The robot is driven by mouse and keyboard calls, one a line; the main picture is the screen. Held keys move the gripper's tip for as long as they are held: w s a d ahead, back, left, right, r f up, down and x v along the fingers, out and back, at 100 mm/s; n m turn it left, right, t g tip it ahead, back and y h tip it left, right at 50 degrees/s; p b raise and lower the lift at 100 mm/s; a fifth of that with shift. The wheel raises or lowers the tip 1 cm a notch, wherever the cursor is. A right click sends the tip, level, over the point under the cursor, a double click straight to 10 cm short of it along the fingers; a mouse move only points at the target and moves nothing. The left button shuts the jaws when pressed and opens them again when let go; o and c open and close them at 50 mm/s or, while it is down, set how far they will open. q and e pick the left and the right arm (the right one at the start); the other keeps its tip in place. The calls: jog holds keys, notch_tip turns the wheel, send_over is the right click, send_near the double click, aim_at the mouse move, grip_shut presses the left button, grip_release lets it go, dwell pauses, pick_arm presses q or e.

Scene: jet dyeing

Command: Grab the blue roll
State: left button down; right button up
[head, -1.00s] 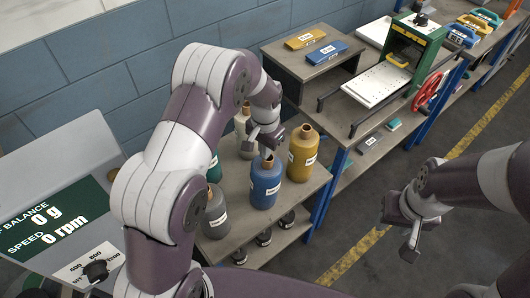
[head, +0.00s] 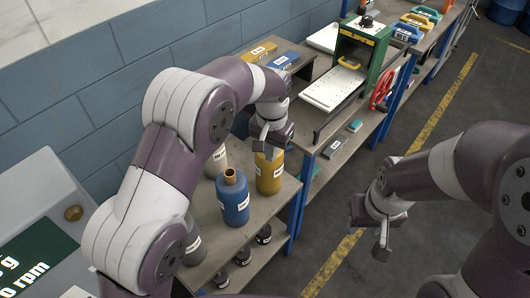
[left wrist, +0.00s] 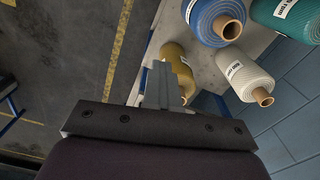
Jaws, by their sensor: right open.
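The blue roll (head: 233,202) stands upright on the near shelf top, its brown core end showing. It also shows at the top of the left wrist view (left wrist: 205,18). My left gripper (head: 271,140) hangs above the yellow roll (head: 268,176), behind and right of the blue roll and apart from it. In the left wrist view its fingers (left wrist: 168,88) overlap the yellow roll (left wrist: 172,54); whether they are parted is unclear. My right gripper (head: 383,240) is open and empty over the floor at the right.
A green roll (left wrist: 287,16) shows in the left wrist view. Small dark rolls sit on the lower shelf. The green press (head: 361,52) stands behind. Floor at the right is clear.

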pick_arm(q)
jog(key=shift+c, duration=1.9)
grip_release()
